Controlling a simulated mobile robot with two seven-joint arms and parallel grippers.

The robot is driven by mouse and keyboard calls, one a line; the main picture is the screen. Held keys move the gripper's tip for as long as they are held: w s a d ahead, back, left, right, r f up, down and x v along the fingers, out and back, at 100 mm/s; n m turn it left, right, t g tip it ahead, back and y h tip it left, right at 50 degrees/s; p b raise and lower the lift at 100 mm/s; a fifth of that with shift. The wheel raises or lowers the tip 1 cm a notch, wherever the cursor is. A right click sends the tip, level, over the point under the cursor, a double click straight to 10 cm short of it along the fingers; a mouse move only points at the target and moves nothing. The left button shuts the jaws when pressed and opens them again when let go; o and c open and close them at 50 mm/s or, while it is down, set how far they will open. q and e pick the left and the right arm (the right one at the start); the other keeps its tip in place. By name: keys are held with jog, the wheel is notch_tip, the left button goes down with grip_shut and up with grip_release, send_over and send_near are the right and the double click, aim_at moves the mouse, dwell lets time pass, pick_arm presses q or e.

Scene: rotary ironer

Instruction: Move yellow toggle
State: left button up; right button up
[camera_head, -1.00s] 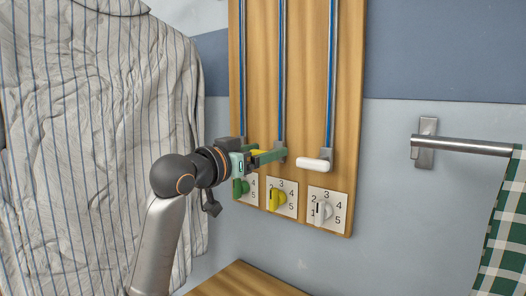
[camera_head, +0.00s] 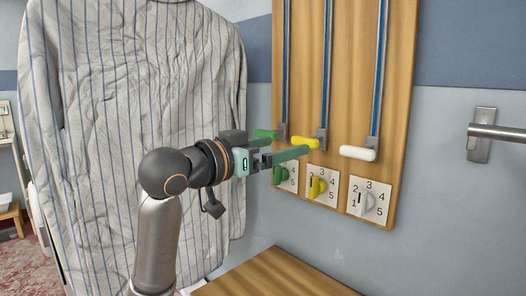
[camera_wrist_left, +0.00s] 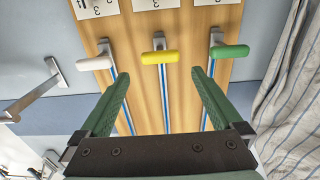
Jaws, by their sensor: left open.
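The yellow toggle (camera_head: 305,143) is a short rounded bar at the low end of the middle blue rail on the wooden board. It also shows in the left wrist view (camera_wrist_left: 162,57), at centre top. My left gripper (camera_head: 286,155) is open and just in front of the yellow toggle, apart from it as far as I can tell. In the left wrist view its two green fingers (camera_wrist_left: 154,76) stand to either side of the middle rail with nothing between them. My right gripper is not in view.
A green toggle (camera_head: 265,134) is to the left and a white toggle (camera_head: 357,153) to the right. Below are numbered dials, the middle one with a yellow knob (camera_head: 317,187). A striped shirt (camera_head: 120,120) hangs left. A wooden surface (camera_head: 275,275) lies below.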

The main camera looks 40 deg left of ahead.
pick_arm(q)
jog(key=s, duration=0.4)
jog(key=shift+a, duration=0.15)
jog(key=shift+f, duration=0.1)
dwell(0.3)
